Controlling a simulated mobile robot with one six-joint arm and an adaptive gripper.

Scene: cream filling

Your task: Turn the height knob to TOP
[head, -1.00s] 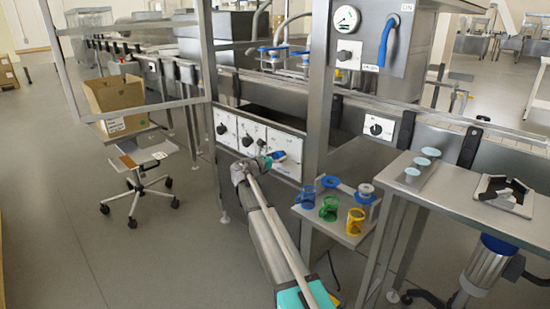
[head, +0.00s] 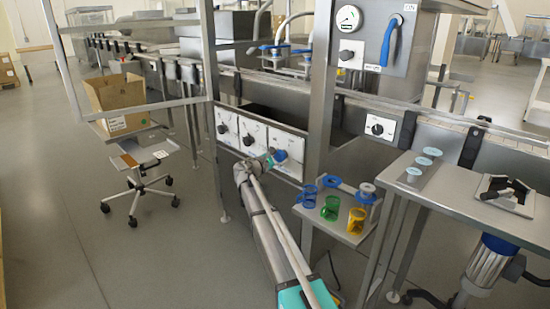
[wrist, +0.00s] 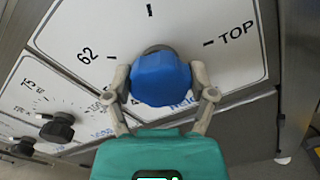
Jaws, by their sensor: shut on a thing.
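The height knob is a blue faceted knob (wrist: 161,79) on a white panel (wrist: 215,20). The panel shows a "62" mark, a plain tick above the knob and "TOP" on the right. The lettering below the knob is mostly hidden. My gripper (wrist: 160,98) has one grey finger on each side of the knob and is shut on it. No pointer on the knob can be made out. In the head view my gripper (head: 268,159) reaches the blue knob (head: 280,156) on the rightmost of three white panels.
Black knobs (wrist: 58,128) sit on the neighbouring panels to the left. A steel post (head: 320,110) stands just right of the panels. A small shelf (head: 335,226) with blue, green and yellow holders is below right. The floor at left is open around a stool (head: 143,170).

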